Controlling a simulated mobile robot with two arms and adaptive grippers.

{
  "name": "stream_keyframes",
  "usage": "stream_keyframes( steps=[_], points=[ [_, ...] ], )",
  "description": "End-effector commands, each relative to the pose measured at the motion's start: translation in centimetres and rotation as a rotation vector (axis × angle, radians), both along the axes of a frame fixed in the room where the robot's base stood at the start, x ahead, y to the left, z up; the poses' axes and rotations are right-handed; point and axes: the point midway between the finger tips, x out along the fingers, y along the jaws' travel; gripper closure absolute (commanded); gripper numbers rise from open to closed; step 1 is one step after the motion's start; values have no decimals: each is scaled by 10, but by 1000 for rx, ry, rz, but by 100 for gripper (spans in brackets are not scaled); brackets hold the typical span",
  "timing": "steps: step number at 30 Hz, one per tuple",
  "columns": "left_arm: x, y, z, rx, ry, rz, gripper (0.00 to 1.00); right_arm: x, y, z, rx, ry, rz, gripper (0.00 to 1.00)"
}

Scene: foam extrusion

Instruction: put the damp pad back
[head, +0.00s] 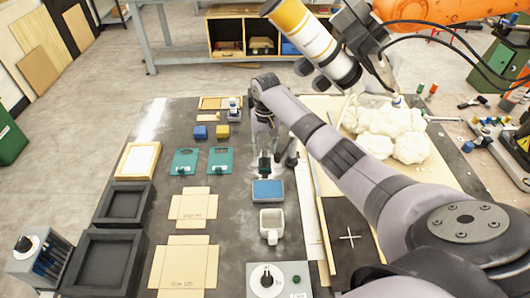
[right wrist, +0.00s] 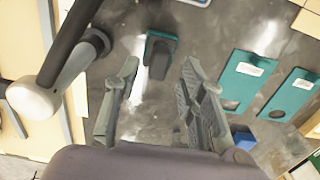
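A blue pad with a pale rim (head: 268,190) lies flat on the dark table in the middle of the head view; no label marks it as the damp pad. Its edge shows at the top of the right wrist view (right wrist: 192,2). My right gripper (head: 264,150) hangs over the table just behind the blue pad. In the right wrist view its fingers (right wrist: 160,72) are apart with nothing between them. A small dark block with teal edges (right wrist: 160,54) lies just beyond the fingertips, between the gripper and the pad. My left gripper is not in view.
A white square cup (head: 272,226) and a grey dial box (head: 279,280) stand in front of the pad. Two teal plates (head: 186,162) and flat cardboard pieces (head: 194,207) lie to the left. Black trays (head: 104,262) line the left edge. Cream foam (head: 390,128) is piled at right.

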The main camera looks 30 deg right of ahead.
Motion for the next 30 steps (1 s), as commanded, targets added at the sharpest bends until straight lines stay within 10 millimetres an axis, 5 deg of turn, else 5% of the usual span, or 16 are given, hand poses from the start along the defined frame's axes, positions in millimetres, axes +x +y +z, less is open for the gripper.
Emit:
stream_keyframes(
  steps=[12,30],
  points=[
    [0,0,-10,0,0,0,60,2,-1,79,1,-3,0,63],
    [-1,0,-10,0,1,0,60,1,-1,90,1,-1,-1,63]
  ],
)
